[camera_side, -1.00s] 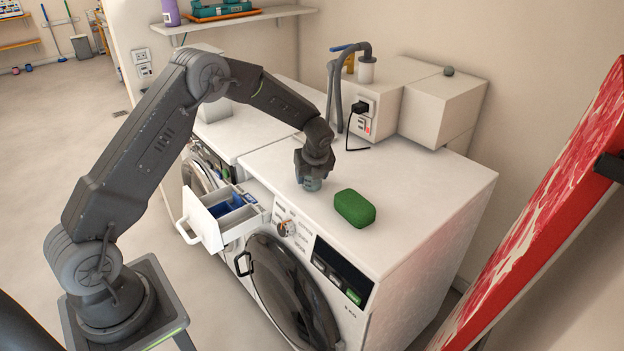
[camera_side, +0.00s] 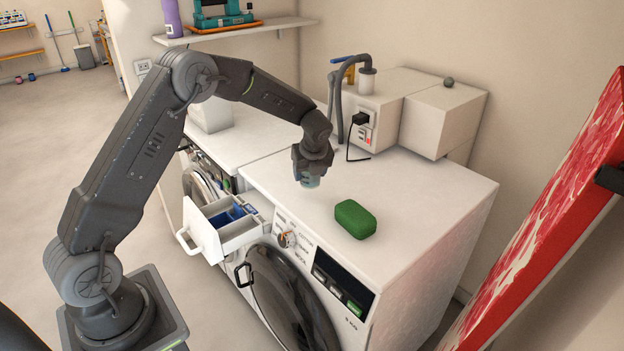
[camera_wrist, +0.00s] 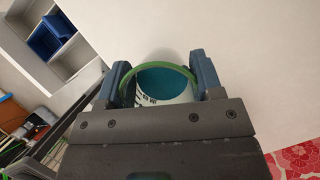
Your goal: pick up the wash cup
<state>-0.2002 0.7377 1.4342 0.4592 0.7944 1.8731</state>
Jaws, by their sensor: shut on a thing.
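The wash cup (camera_wrist: 165,80) is a small round cup with a green rim, a teal inside and dark markings. It shows in the wrist view between the two blue-grey fingers of my gripper (camera_wrist: 163,75). In the side view the lower part of the cup (camera_side: 309,182) shows below my gripper (camera_side: 308,175), over the white washing machine top (camera_side: 420,200). My gripper is shut on the cup, with a finger on each side. The cup appears slightly above the top. The rest of it is hidden by the gripper.
A green block (camera_side: 355,219) lies on the machine top, right of the cup. The detergent drawer (camera_side: 222,228) is pulled out at the front left. White boxes with a hose (camera_side: 410,105) stand at the back. A red-patterned board (camera_side: 550,220) leans at right.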

